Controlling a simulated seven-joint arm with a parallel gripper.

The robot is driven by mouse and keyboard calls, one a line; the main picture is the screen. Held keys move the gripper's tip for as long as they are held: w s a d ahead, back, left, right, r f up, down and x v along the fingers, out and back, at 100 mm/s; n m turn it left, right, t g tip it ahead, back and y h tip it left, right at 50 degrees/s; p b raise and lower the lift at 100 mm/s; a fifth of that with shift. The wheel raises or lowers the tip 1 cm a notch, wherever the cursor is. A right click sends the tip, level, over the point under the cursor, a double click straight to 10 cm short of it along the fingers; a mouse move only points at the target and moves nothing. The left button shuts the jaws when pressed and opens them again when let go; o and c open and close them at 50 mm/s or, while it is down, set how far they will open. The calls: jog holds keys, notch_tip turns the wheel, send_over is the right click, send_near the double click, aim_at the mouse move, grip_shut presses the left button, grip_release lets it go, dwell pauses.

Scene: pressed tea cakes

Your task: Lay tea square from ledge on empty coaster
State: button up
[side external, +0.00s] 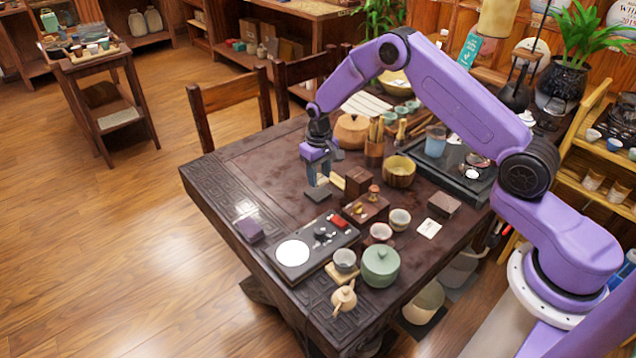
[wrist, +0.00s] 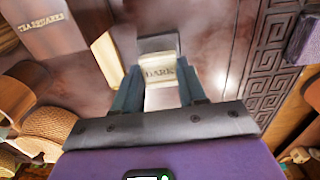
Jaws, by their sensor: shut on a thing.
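My gripper (side external: 320,178) is low over the far part of the dark table. In the wrist view its fingers (wrist: 160,95) are shut on a pale tea square (wrist: 160,99) labelled "DARK". A dark square coaster (side external: 318,194) lies on the table just below my gripper. In the wrist view a dark grey square (wrist: 158,43), apparently this coaster, shows just beyond the held tea square. I cannot tell whether the two touch. A cream strip (side external: 337,181) lies beside my gripper; it also shows in the wrist view (wrist: 106,60). I cannot tell if it is the ledge.
A brown box (side external: 358,180), marked "TEA SQUARES" in the wrist view (wrist: 45,28), stands close to my gripper. A black panel (side external: 318,255) with a white disc, a green lidded pot (side external: 380,266) and small cups stand nearer. The table's left part is mostly clear.

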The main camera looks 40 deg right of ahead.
jog(key=shift+w+f, duration=0.25)
jog(key=shift+f, duration=1.6)
jog(key=shift+f, duration=0.15)
jog(key=o, duration=1)
